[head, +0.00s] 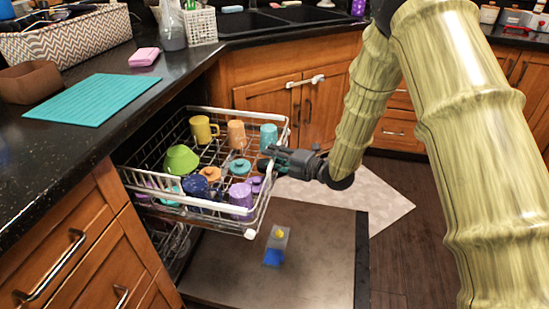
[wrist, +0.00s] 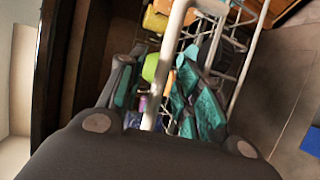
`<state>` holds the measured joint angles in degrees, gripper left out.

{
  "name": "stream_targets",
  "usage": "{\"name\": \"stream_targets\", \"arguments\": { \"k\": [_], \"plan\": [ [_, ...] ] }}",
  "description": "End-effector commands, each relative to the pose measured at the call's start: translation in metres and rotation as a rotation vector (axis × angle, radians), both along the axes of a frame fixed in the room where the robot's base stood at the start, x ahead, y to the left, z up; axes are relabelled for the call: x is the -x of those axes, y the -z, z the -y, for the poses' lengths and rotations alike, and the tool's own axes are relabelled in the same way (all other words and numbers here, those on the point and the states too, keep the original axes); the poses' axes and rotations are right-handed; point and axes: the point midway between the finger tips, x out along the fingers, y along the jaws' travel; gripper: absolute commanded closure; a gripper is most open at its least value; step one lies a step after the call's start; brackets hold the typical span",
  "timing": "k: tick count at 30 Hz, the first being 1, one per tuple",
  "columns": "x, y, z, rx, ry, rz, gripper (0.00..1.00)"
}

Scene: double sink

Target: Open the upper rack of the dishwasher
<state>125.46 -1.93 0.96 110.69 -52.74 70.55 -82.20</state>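The dishwasher's upper rack (head: 230,113) stands well out over the lowered dishwasher door (head: 320,235). It holds colourful mugs, bowls and lids. My gripper (head: 266,160) is at the rack's outer side, on the right in the head view. In the wrist view my gripper (wrist: 155,68) has its two fingers apart, with the rack's white rim (wrist: 172,45) passing between them. A gap shows beside the rim, so the fingers do not look closed on it. Contact with one finger cannot be told. The inner part of the rack is hidden under the counter.
A blue and grey item with a yellow spot (head: 276,246) lies on the lowered door. Part of the lower rack (head: 172,245) shows below. The counter (head: 60,135) holds a teal mat (head: 85,99). A cabinet with a white lock strap (head: 305,81) stands behind. Floor (head: 415,250) is clear at right.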

Motion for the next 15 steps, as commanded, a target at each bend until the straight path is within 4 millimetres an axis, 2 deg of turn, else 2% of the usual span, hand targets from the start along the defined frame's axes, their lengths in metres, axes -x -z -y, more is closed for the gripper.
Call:
{"name": "stream_targets", "arguments": {
  "k": [8, 15],
  "plan": [
    [0.015, -0.005, 0.019, 0.001, 0.001, 0.0, 0.66],
    [0.042, -0.013, 0.054, 0.001, 0.001, 0.0, 0.66]
  ]
}}
